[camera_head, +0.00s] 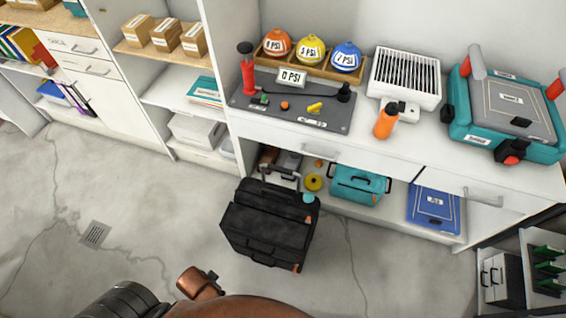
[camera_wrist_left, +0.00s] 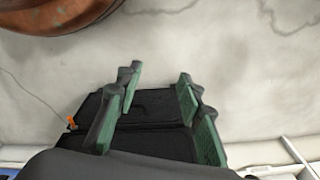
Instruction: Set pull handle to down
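A black suitcase (camera_head: 268,228) stands on the floor in front of the low shelf in the head view. Its pull handle (camera_head: 280,169) appears to be the bar at its shelf-side end, seen small against the shelf contents; I cannot tell clearly how far it is extended. The suitcase also shows in the left wrist view (camera_wrist_left: 152,105), behind and between the fingers. My left gripper (camera_wrist_left: 158,82) is open, with green pads apart and nothing between them; it looks apart from the suitcase. The pull handle is not clearly visible in the wrist view. My right gripper is not in view.
A white counter (camera_head: 480,182) holds a teal case (camera_head: 505,110), a vented white box (camera_head: 404,77), an orange bottle (camera_head: 386,121) and a dark tool mat (camera_head: 295,103). A teal bag (camera_head: 358,184) and a blue case (camera_head: 433,208) sit on the lower shelf. Floor left of the suitcase is clear.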

